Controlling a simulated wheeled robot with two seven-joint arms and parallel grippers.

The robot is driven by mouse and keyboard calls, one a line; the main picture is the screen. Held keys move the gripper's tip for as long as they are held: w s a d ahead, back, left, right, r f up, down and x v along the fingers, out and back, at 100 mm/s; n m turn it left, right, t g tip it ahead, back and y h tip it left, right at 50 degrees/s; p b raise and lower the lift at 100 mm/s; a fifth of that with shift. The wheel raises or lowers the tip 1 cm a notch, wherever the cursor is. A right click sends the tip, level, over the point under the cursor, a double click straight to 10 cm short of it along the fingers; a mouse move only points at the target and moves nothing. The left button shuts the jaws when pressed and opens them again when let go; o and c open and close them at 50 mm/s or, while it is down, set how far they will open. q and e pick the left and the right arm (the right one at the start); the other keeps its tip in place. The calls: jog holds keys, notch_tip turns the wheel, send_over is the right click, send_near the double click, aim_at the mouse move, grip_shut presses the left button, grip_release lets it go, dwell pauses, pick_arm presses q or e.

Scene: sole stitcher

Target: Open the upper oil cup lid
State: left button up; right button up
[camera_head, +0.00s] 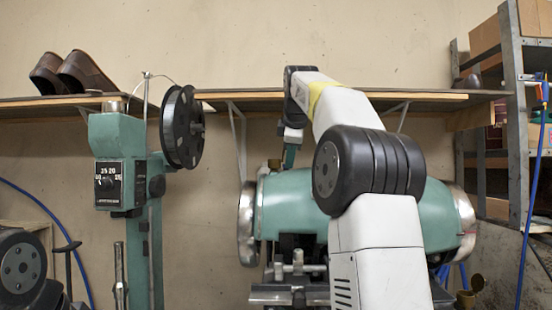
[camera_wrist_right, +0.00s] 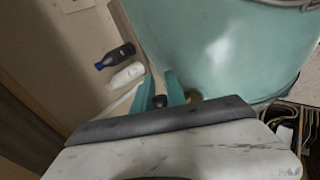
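The sewing machine's teal body (camera_head: 285,205) lies across the middle of the head view, and its curved side fills the upper right of the right wrist view (camera_wrist_right: 220,50). A small brass fitting (camera_head: 273,163), likely the upper oil cup, sits on top of the body. A brass piece also shows beside the right finger in the wrist view (camera_wrist_right: 194,96). Whether its lid is open or shut cannot be told. My right gripper (camera_head: 291,155) points down close beside the fitting. Its teal fingers (camera_wrist_right: 160,76) are apart, with nothing clearly held. My left gripper is not in view.
A shelf (camera_head: 240,96) runs along the wall behind, with brown shoes (camera_head: 72,73) at left. A teal post with a black spool (camera_head: 181,127) stands left. Another brass cup (camera_head: 466,298) is low at right. Dark and white bottles (camera_wrist_right: 124,76) show in the wrist view.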

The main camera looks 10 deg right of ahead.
jog(key=o, duration=0.3)
